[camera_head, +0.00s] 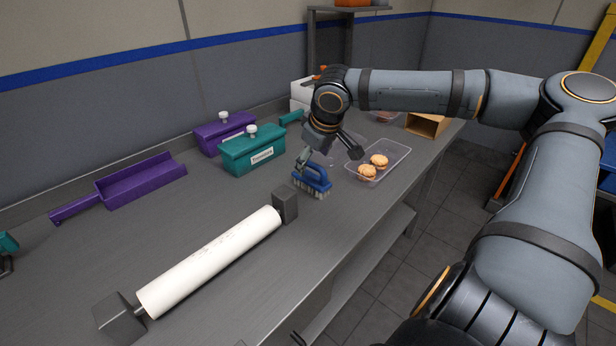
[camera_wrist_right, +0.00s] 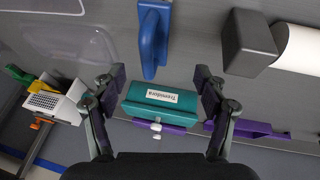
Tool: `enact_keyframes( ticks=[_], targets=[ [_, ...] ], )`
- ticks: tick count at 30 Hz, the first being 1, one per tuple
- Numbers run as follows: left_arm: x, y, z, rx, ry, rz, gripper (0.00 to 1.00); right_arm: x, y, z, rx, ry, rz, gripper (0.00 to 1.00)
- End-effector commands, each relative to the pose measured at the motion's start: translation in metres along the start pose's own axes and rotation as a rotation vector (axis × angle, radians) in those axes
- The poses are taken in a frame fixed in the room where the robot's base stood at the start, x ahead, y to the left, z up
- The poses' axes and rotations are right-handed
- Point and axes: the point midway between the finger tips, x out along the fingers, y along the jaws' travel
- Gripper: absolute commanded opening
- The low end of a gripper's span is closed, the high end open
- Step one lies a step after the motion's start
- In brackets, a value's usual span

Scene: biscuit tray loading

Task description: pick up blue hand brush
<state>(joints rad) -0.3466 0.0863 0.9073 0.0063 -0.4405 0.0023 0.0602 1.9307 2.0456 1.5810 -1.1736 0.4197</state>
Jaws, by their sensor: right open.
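The blue hand brush (camera_head: 317,175) stands bristles down on the grey worktop, near the clear tray. In the right wrist view its blue handle (camera_wrist_right: 154,45) points down the picture toward the gap between my fingers. My right gripper (camera_head: 329,158) is over the brush, with its fingers spread. In the right wrist view the right gripper (camera_wrist_right: 160,78) has nothing between its fingertips, and the brush handle lies just beyond them. One finger overlaps the brush in the head view, so I cannot tell whether it touches. My left gripper is not in view.
A clear tray (camera_head: 401,155) with two biscuits stands right of the brush. A white roll (camera_head: 210,260) between dark end blocks lies in front. Teal (camera_head: 252,154) and purple (camera_head: 209,141) lidded boxes and a purple scoop (camera_head: 140,182) stand behind.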

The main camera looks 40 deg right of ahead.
Motion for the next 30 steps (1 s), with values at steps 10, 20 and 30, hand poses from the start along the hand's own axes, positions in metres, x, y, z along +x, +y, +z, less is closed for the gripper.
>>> enact_keyframes(
  ticks=[10, 20, 30],
  targets=[
    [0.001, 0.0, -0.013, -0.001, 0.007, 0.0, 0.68, 0.045, 0.001, 0.001, -0.001, -0.001, 0.001, 0.73],
    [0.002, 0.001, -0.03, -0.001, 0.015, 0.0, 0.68, 0.087, 0.007, 0.004, -0.001, -0.006, 0.003, 0.73],
    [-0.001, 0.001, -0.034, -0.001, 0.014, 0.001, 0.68, 0.096, 0.007, 0.001, 0.0, 0.0, 0.0, 0.73]
  ],
)
